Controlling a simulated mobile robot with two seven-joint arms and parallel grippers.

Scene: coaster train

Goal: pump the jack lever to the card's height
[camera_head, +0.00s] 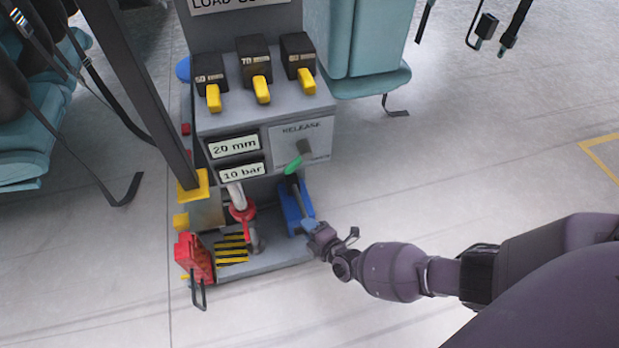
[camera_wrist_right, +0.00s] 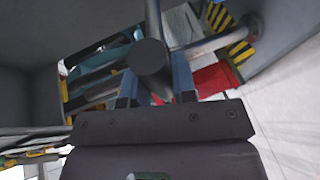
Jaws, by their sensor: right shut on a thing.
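My right gripper (camera_head: 309,226) reaches in from the right and is shut on the lever's end. In the right wrist view, the lever's round dark end (camera_wrist_right: 149,58) sits between my two blue fingers (camera_wrist_right: 156,88). The console displays read 20 mm (camera_head: 234,147) and 10 bar (camera_head: 242,171). I cannot make out a card with a target height. My left gripper is not in view.
Three yellow-tipped switches (camera_head: 262,88) line the console top. Teal seats flank the console. The floor at right is clear.

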